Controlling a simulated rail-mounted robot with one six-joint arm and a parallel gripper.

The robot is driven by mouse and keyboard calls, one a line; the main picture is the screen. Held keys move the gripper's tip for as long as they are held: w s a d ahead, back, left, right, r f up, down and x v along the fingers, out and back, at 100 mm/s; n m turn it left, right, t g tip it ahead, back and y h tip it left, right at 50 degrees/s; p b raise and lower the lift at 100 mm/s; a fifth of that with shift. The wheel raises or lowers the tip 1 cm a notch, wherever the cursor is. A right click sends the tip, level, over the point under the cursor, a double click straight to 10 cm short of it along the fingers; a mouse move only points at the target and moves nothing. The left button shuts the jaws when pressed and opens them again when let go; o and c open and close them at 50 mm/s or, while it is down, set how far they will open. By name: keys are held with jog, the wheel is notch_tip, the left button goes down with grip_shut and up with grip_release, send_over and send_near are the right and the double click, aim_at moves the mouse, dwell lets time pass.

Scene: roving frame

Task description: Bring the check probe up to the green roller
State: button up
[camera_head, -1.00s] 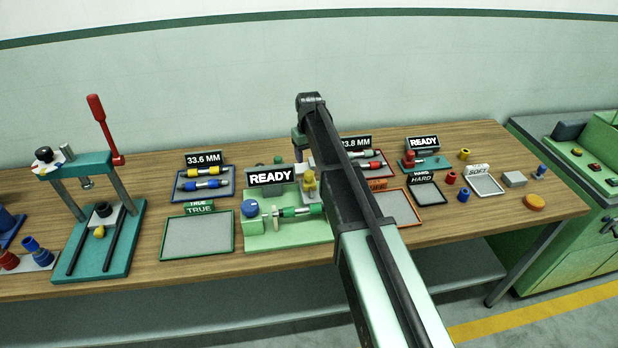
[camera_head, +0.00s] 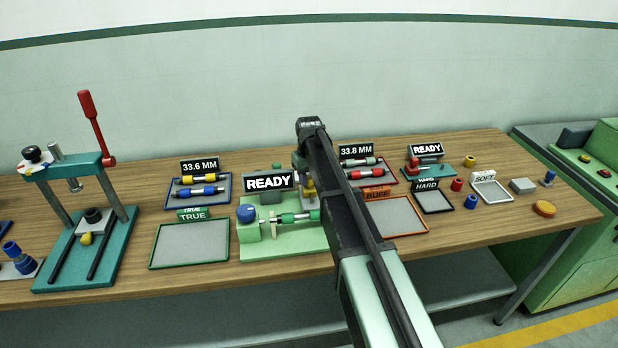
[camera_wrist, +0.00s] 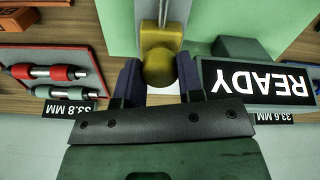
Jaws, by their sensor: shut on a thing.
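The green roller (camera_head: 288,218) lies level in the green fixture (camera_head: 285,246), beside the fixture's blue knob (camera_head: 246,214). The check probe seems to be the piece with the yellow knob (camera_wrist: 158,66); its knob also shows partly beside my arm in the head view (camera_head: 309,188). My gripper (camera_wrist: 159,74) is shut on this knob, with one dark jaw on each side. A pale shaft runs from the knob over the green fixture. My arm hides most of the gripper in the head view. The gap between probe and roller cannot be judged.
A READY sign (camera_head: 269,181) stands close beside the gripper; it also shows in the wrist view (camera_wrist: 258,82). Roller trays marked 33.6 MM (camera_head: 226,184) and 33.8 MM (camera_head: 388,179) lie behind. The TRUE tray (camera_head: 190,246) and BUFF tray (camera_head: 402,217) are empty.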

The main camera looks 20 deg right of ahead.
jog(key=shift+s+a, duration=0.2)
jog(key=shift+s, duration=2.05)
grip_shut()
jog(key=o, duration=1.1)
grip_release()
notch_tip(320, 180, up, 11)
jog(key=p, duration=1)
jog(key=shift+f+p, duration=0.15)
jog(key=shift+p, duration=0.2)
